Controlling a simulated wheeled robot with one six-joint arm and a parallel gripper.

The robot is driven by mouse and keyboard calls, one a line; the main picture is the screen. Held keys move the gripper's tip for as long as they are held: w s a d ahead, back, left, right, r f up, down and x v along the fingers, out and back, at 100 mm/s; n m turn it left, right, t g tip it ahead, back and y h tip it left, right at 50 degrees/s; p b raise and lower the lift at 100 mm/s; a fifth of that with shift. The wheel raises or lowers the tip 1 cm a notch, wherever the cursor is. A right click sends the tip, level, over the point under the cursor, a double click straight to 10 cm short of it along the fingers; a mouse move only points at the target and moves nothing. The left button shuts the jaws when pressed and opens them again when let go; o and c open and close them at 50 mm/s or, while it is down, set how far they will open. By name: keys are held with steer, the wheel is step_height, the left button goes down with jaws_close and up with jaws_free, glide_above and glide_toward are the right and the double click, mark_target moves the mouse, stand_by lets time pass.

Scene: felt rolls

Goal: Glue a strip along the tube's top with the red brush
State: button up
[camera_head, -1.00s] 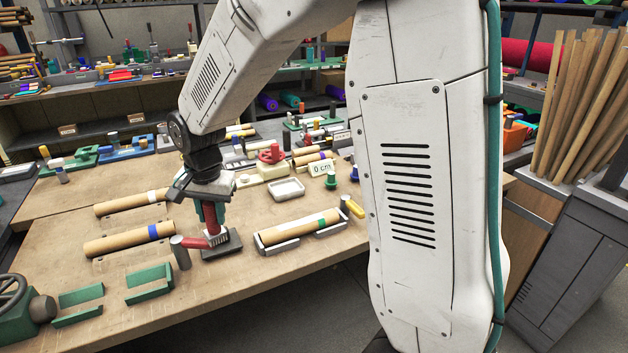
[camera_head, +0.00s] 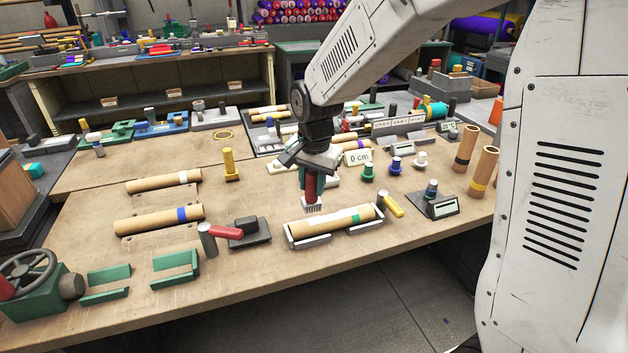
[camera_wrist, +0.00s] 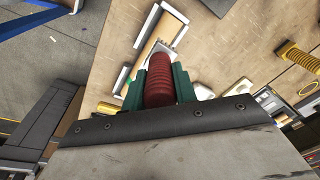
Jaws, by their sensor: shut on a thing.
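My gripper (camera_head: 312,180) is shut on the red brush (camera_head: 311,188), its handle upright and its pale bristles pointing down. In the wrist view the ribbed red handle (camera_wrist: 160,82) sits between the green fingers. The bristle end is just above or at the back edge of the tan tube (camera_head: 318,226); I cannot tell if they touch. The tube lies in a pale grey cradle (camera_head: 293,241). It has a green band near its right end and a whitish patch beside it. The tube shows partly in the wrist view (camera_wrist: 155,38), behind the handle.
A "0 cm" sign (camera_head: 358,157) stands behind.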

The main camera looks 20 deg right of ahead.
mark_target(312, 200)
steer(key=shift+w+f, duration=0.15)
steer(key=shift+f, duration=0.95)
steer(key=shift+w+f, duration=0.15)
steer(key=shift+f, duration=0.95)
steer(key=shift+f, duration=0.6)
steer(key=shift+w+d, duration=0.1)
steer(key=shift+d, duration=0.05)
steer(key=shift+d+r, duration=0.15)
steer(key=shift+d, duration=1.55)
steer(key=shift+a, duration=1.8)
steer(key=shift+f, duration=0.2)
